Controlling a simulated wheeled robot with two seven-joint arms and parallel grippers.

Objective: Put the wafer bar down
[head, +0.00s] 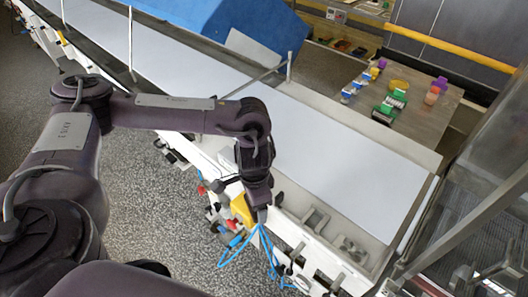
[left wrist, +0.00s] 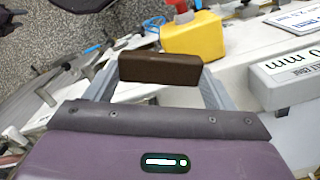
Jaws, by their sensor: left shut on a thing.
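The wafer bar (left wrist: 160,69) is a dark brown block in the left wrist view. My left gripper (left wrist: 158,82) is shut on it, with one grey finger at each end of the bar. In the head view my left gripper (head: 260,212) points down over the near side of the white conveyor, by its frame edge. I cannot make out the bar in the head view. From these views I cannot tell whether the bar touches anything below it. My right gripper is not in view.
A yellow container (left wrist: 194,35) with a red top stands just beyond the bar. The white belt (head: 340,160) is bare. A blue hood (head: 215,25) covers its far part. Blue hoses (head: 262,245) hang by the near frame. A table (head: 425,125) with small coloured items stands beyond.

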